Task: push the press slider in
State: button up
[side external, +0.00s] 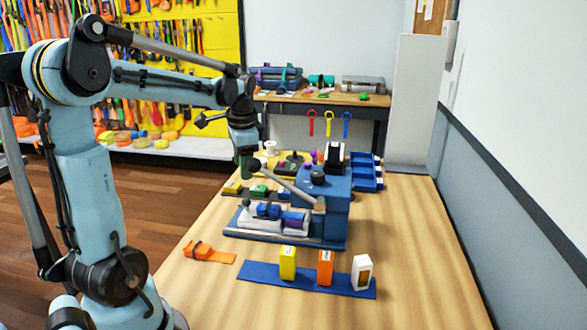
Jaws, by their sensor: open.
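The press is a blue block machine (322,208) on the wooden table, with a dark round knob on top and a grey lever sloping to the left. A pale sliding bed (252,224), which looks like the press slider, sticks out to the left of the blue block. Blue and purple pieces (268,211) lie on it. My gripper (244,172) points down behind and left of the press, above the far part of the bed in the picture. It is open and small in view, its fingertips hard to make out. I cannot tell whether it touches anything.
A blue strip (258,275) in front carries a yellow, an orange and a white box. An orange strap piece (208,252) lies to its left. Blue bins (368,175) stand behind the press. The table's right side is clear, beside a wall.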

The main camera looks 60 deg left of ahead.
aim_at(245, 199)
jog(key=f+m, duration=0.3)
jog(key=m, duration=0.1)
jog(key=f+m+t+h, duration=0.1)
jog(key=f+m, duration=0.2)
jog(key=m, duration=0.2)
jog(key=f+m, duration=0.4)
jog(key=shift+a+m+t+h, duration=0.3)
jog(key=shift+a+t+h, duration=0.1)
dwell(0.4)
jog(key=shift+c, duration=0.3)
grip_shut()
